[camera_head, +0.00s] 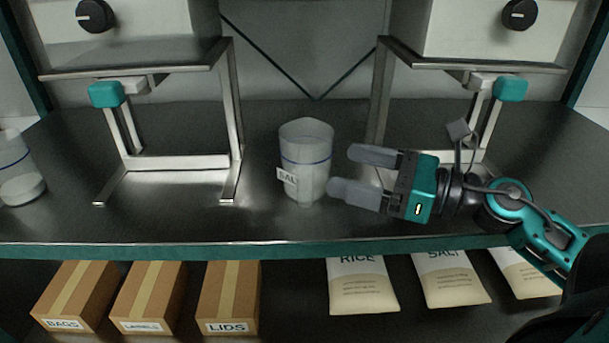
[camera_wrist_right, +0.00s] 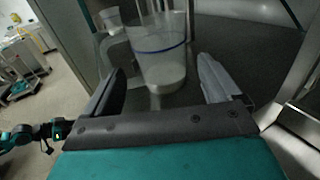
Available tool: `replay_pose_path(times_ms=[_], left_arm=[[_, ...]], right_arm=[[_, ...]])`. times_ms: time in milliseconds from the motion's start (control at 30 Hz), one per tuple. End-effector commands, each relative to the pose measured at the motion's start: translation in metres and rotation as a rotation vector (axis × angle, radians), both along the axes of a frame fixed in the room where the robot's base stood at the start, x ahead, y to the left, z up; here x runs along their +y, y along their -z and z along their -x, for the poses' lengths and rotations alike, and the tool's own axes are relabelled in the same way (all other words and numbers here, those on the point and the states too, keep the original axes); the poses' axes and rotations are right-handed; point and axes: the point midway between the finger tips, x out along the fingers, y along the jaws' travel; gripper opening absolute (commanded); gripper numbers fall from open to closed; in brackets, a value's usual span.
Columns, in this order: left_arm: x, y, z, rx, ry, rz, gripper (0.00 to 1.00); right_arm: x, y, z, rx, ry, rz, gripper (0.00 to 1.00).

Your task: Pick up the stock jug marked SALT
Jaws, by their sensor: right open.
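The stock jug (camera_head: 306,160) is a clear tapered jug with a blue line and pale contents. It stands upright on the dark bench, and its label reads "SAL", with the rest cut off from view. My right gripper (camera_head: 345,172) is open just to the right of the jug, its fingers pointing at it. In the right wrist view the same jug (camera_wrist_right: 160,62) stands ahead, between and beyond the fingertips of the gripper (camera_wrist_right: 165,80). No contact with the jug is clear. My left gripper does not show.
Another clear jug (camera_head: 18,175) stands at the far left. Metal stands (camera_head: 235,130) with teal-knobbed parts rise on both sides of the jug. On the shelf below are boxes marked BAGS (camera_head: 75,295), LABELS (camera_head: 148,298) and LIDS (camera_head: 228,298), and sacks including RICE (camera_head: 360,285) and SALT (camera_head: 448,278).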

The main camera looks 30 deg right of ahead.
Motion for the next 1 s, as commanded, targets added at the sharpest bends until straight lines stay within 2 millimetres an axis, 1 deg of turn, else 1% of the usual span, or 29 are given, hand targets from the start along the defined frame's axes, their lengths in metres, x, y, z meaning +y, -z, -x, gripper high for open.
replay_pose_path(times_ms=[33, 67, 100, 200, 467, 633, 800, 1000], left_arm=[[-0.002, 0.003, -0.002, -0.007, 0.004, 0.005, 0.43], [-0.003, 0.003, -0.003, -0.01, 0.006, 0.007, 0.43], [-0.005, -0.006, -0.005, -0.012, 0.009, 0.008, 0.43], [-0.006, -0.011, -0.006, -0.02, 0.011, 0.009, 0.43], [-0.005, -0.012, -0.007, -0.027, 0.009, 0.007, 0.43], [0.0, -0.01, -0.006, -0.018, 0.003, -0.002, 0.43], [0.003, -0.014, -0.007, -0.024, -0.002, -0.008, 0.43], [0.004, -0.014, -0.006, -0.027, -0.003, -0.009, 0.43]], right_arm=[[0.0, 0.015, 0.0, 0.001, 0.002, -0.005, 0.9], [0.0, 0.021, 0.0, 0.0, 0.002, -0.004, 0.9], [0.005, 0.012, -0.006, -0.002, -0.006, 0.002, 0.9], [0.01, 0.012, -0.015, 0.0, -0.005, 0.001, 0.9], [0.017, 0.012, -0.026, -0.001, -0.004, 0.001, 0.9], [0.027, 0.011, -0.042, -0.002, -0.004, 0.003, 0.9], [0.036, 0.01, -0.057, -0.003, -0.004, -0.001, 0.9], [0.04, 0.012, -0.063, -0.002, -0.001, 0.0, 0.9]])
